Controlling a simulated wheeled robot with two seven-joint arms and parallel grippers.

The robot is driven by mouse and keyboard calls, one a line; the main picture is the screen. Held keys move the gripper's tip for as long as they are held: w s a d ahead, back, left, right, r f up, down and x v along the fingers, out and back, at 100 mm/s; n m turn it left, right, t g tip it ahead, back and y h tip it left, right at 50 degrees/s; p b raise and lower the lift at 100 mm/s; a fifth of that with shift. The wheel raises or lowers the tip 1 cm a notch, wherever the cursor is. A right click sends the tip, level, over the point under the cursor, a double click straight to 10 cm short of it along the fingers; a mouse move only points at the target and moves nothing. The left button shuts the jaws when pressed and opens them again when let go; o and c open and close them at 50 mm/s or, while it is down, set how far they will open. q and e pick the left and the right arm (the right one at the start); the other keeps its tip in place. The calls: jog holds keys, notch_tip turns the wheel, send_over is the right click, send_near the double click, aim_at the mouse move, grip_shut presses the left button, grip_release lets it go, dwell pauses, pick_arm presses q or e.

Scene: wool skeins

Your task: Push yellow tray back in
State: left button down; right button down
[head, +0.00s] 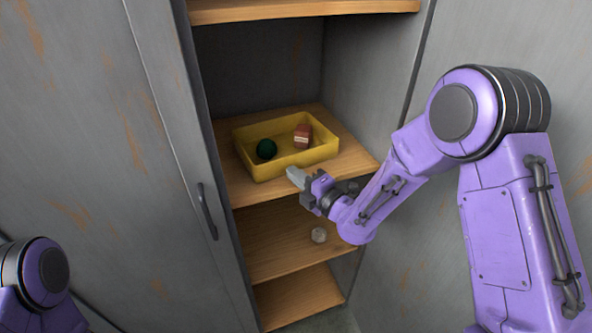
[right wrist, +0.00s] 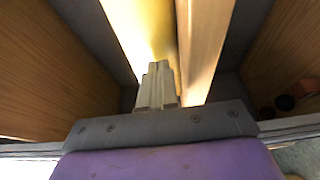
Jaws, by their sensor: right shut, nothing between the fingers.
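The yellow tray (head: 262,171) sits on a wooden shelf (head: 349,162) inside the grey cabinet. It holds a dark green ball (head: 266,149) and a reddish-brown item with a pale band (head: 302,136). My right gripper (head: 293,175) is shut and empty, just in front of the tray's front wall near the shelf edge. In the right wrist view, its closed fingers (right wrist: 158,80) point at the yellow tray (right wrist: 140,25); I cannot tell whether they touch it. Only a part of my left arm shows at the lower left of the head view; its gripper is out of sight.
The shelf below (head: 275,240) holds a small pale round item (head: 319,235). Another shelf (head: 355,8) is above. A grey door with a dark handle (head: 207,211) stands left of the opening. Bare shelf shows right of the tray.

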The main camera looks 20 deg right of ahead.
jog(key=shift+w, duration=0.1)
jog(key=shift+w+d+f+b, duration=0.2)
jog(key=shift+w+b, duration=0.1)
jog(key=shift+b, duration=0.15)
jog(key=shift+w+d+b, duration=0.15)
jog(key=shift+w+b, duration=0.25)
jog(key=shift+w, duration=0.1)
jog(key=shift+w+d, duration=0.1)
jog(key=shift+w, duration=0.1)
jog(key=shift+r, duration=0.15)
